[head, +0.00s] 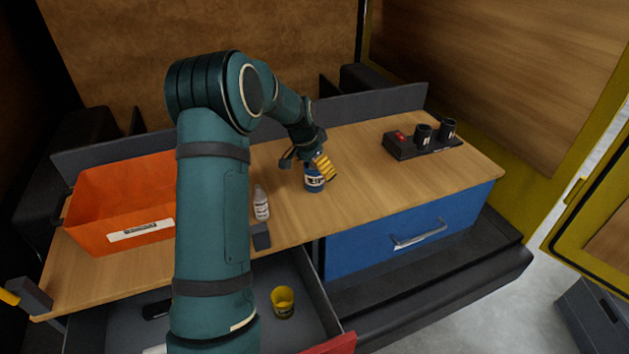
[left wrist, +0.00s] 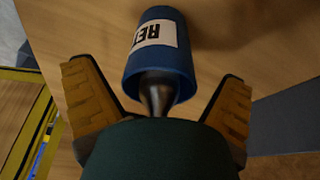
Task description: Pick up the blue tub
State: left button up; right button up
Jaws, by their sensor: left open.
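The blue tub (head: 314,183) with a white label stands on the wooden bench top in the head view. In the left wrist view the blue tub (left wrist: 160,50) is at the top middle, its label partly readable, with a metal tapered piece showing at its near end. My left gripper (head: 306,163) is at the tub in the head view. In the left wrist view the open fingers of my left gripper (left wrist: 158,100) lie to the left and right of the tub, with gaps on both sides. My right gripper is not in view.
An orange bin (head: 90,205) and a white bottle (head: 261,203) stand to the left on the bench (head: 345,150). A black holder with two dark cups (head: 405,150) is at right. A yellow cup (head: 283,302) sits in an open drawer below. A blue drawer front (head: 370,240) is shut.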

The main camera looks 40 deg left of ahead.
pick_arm(q)
jog(key=shift+w+f, duration=0.2)
jog(key=shift+f, duration=0.35)
jog(key=c, duration=1.4)
jog(key=shift+o, duration=0.2)
